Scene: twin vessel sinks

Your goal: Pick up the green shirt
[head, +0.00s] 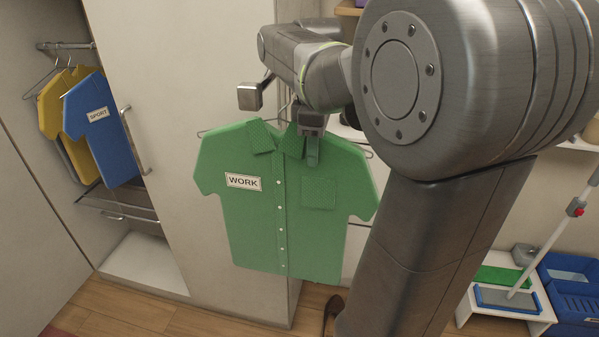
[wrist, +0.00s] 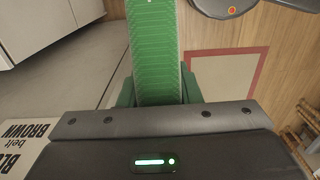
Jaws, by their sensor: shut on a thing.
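The green shirt (head: 255,215) with a "WORK" label, buttons and a chest pocket hangs upright on a wire hanger, in the open air before the white wardrobe door. My gripper (head: 284,110) is at its collar, shut on the green shirt or its hanger; the exact contact is hard to see. In the wrist view the shirt (wrist: 155,50) shows edge-on as a green strip running up from my gripper.
A yellow shirt (head: 50,108) and a blue shirt (head: 102,130) labelled "SPORT" hang from the rail in the open wardrobe at left. A blue crate (head: 572,290) and a white stool (head: 535,322) stand at lower right. A "belt" label (wrist: 32,145) shows at lower left in the wrist view.

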